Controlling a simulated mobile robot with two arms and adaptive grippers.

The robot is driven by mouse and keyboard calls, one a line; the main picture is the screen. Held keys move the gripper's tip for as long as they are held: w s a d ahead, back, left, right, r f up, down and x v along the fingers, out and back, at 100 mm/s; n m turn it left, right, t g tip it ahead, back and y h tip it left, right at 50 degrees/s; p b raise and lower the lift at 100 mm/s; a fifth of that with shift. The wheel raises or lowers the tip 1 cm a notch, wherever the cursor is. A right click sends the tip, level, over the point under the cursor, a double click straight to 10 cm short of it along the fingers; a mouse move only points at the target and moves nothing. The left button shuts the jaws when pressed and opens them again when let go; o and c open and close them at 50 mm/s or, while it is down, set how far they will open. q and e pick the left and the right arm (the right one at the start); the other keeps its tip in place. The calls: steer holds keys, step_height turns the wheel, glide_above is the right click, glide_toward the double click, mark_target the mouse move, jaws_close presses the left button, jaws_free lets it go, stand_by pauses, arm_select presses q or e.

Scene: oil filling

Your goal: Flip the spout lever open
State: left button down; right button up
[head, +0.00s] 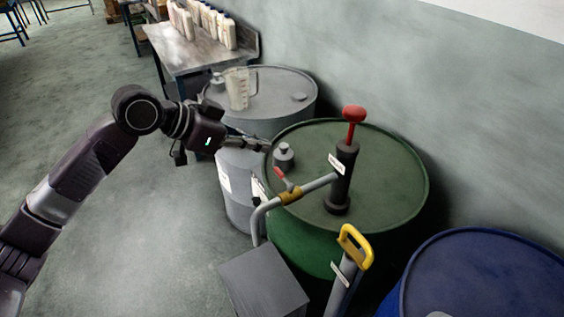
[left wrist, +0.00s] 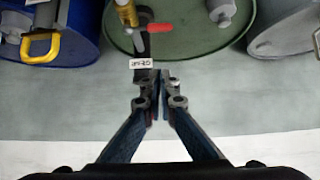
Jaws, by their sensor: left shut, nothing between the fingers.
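The spout (head: 266,207) is a grey pipe with a brass-yellow valve collar (head: 291,195), reaching left from the dark pump (head: 343,178) on the green drum (head: 390,185). Its small red lever (head: 281,175) stands up from the collar, tilted to the left. In the left wrist view the red lever (left wrist: 160,27) points right from the spout, beyond my fingertips. My left gripper (head: 267,145) is shut and empty, over the drum's left rim near the lever; the left wrist view shows its closed fingertips (left wrist: 160,78) apart from the lever. My right gripper is not in view.
A grey bung (head: 284,155) sits by the fingertips. The pump has a red knob (head: 354,113). A grey drum (head: 290,82) carries a clear jug (head: 238,90). A yellow handle (head: 355,245), a grey box (head: 263,283) and a blue drum (head: 490,275) stand in front. Floor at left is clear.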

arm_select(q)
steer(key=p, duration=0.3)
glide_above(279, 171)
steer(key=w+d, duration=0.1)
steer(key=d, duration=0.2)
step_height(279, 171, down, 5)
steer(key=a+f+p, duration=0.1)
steer(key=s+a+f+p, duration=0.1)
steer(key=a+f, duration=0.1)
steer(key=shift+s+a, duration=0.1)
steer(key=shift+a, duration=0.05)
steer(key=shift+f, duration=0.15)
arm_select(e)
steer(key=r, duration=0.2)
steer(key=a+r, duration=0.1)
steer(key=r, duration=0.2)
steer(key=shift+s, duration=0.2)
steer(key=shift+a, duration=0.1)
